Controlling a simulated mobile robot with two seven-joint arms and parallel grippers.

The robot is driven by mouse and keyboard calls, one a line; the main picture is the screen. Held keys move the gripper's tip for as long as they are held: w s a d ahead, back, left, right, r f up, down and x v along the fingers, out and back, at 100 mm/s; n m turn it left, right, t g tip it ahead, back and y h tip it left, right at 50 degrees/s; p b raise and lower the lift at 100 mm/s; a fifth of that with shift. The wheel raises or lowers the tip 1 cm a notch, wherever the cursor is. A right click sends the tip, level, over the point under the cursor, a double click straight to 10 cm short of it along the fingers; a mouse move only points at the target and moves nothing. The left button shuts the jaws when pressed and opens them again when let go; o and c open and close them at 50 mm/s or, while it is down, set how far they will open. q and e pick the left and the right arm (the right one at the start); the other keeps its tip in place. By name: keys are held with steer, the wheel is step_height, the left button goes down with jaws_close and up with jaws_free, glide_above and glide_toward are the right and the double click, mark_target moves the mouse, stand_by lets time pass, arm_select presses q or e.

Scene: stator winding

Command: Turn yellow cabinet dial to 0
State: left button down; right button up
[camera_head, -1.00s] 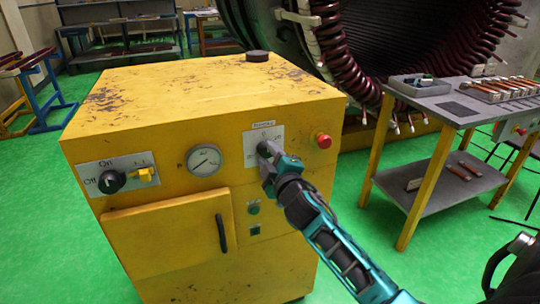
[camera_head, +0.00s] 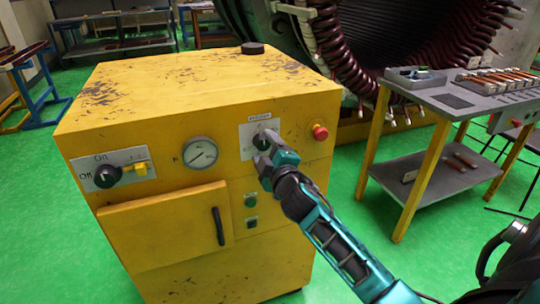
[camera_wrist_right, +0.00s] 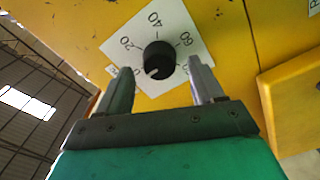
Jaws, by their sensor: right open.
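The yellow cabinet (camera_head: 200,100) stands in the middle of the head view. Its black dial (camera_wrist_right: 159,60) sits on a white plate with numbers such as 20, 40 and 60. The dial's white mark points to the lower left in the wrist view. In the head view the dial (camera_head: 261,141) is partly covered by my right gripper (camera_head: 268,147). The right gripper is open, with one finger on each side of the dial in the wrist view (camera_wrist_right: 160,70). I cannot tell whether the fingers touch it. My left gripper is not in view.
A red button (camera_head: 320,132) is right of the dial and a gauge (camera_head: 200,153) left of it. A black On/Off knob (camera_head: 107,176) and a door handle (camera_head: 218,226) are further left. A grey table (camera_head: 445,105) stands at right, with green floor between.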

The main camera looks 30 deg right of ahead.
steer(key=v, duration=1.3)
steer(key=shift+w+a, duration=0.1)
steer(key=shift+w, duration=0.05)
